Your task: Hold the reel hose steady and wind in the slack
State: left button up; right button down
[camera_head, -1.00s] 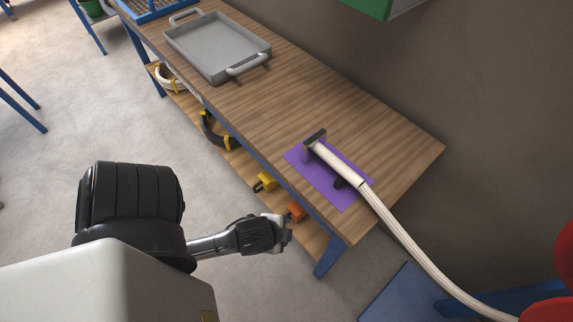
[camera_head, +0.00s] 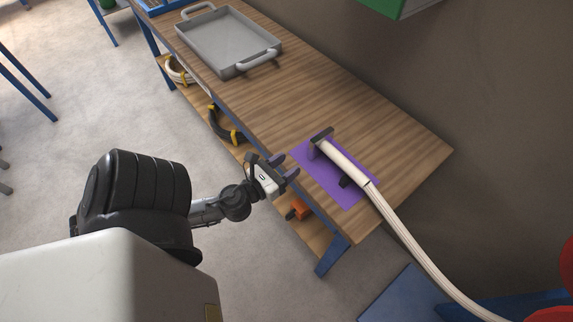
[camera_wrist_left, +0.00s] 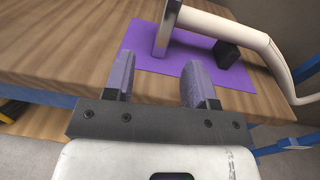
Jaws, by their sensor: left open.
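The white hose (camera_head: 408,232) runs from the bench's right end down to a red object, probably the reel (camera_head: 555,313), at the lower right edge. Its nozzle end lies on a purple mat (camera_head: 357,196) on the bench, by a dark upright bracket (camera_head: 321,137) and a small black block (camera_wrist_left: 227,54). The left wrist view also shows the pale hose (camera_wrist_left: 262,42) ahead of the fingers. My left gripper (camera_head: 283,165) is open and empty at the bench's front edge, left of the mat, apart from the hose. My right gripper is not in view.
A grey tray (camera_head: 183,36) with handles stands farther back on the wooden bench (camera_head: 400,140). A lower shelf holds coiled hoses and an orange item (camera_head: 301,209). A green-and-white box (camera_head: 398,8) hangs over the bench. The bench between tray and mat is clear.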

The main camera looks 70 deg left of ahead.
aim_at(310, 151)
pick_arm(q)
jog(key=shift+w+m+h, duration=0.3)
jog(key=shift+w+m, duration=0.05)
jog(key=shift+m, duration=0.15)
jog(key=shift+r+x, duration=0.2)
jog(key=shift+x, duration=3.3)
jog(key=shift+d, duration=0.1)
grip_shut()
